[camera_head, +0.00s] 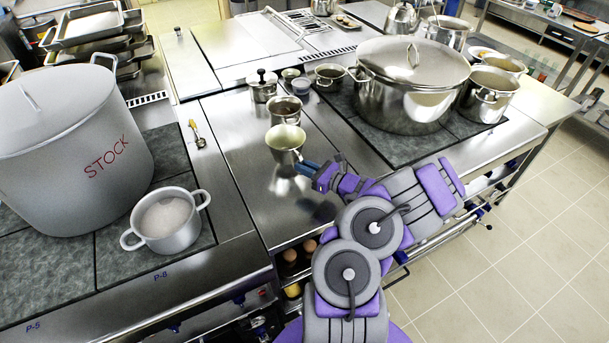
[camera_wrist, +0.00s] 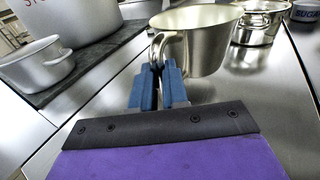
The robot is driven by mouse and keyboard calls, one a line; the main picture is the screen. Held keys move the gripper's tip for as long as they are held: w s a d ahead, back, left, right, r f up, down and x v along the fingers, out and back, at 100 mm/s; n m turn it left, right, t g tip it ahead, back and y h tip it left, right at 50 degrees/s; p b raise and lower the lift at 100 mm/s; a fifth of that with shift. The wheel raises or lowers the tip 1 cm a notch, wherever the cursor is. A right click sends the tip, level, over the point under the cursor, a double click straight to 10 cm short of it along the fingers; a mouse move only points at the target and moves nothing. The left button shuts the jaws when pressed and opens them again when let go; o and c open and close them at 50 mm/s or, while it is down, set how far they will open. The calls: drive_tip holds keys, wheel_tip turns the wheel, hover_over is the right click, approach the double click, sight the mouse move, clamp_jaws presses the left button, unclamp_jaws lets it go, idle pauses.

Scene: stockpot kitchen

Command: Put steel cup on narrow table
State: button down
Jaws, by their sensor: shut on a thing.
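The steel cup (camera_head: 286,139) is a wide-mouthed metal cup with a side handle, upright over the steel counter strip between the two stove areas. My gripper (camera_head: 308,168) reaches it from the front right. In the wrist view the blue fingers of my gripper (camera_wrist: 158,75) are shut on the handle of the steel cup (camera_wrist: 200,42). I cannot tell whether the cup's base touches the steel surface. The narrow table cannot be told for certain; the steel strip (camera_head: 235,150) under the cup is a narrow worktop.
A large STOCK pot (camera_head: 65,150) and a small two-handled pot (camera_head: 165,220) stand on the left. A big lidded pot (camera_head: 408,85) stands on the right hob. Behind the cup are another metal pot (camera_head: 284,110) and several small vessels. The counter in front of the cup is clear.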

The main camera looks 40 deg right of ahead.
drive_tip(key=shift+w+d, duration=0.1)
drive_tip(key=shift+w, duration=0.15)
wheel_tip(320, 180, down, 4)
drive_tip(key=shift+r+b, duration=0.2)
drive_tip(key=shift+b, duration=0.55)
drive_tip(key=c, duration=1.1)
unclamp_jaws()
drive_tip(key=shift+r, duration=0.1)
drive_tip(key=shift+c, duration=0.2)
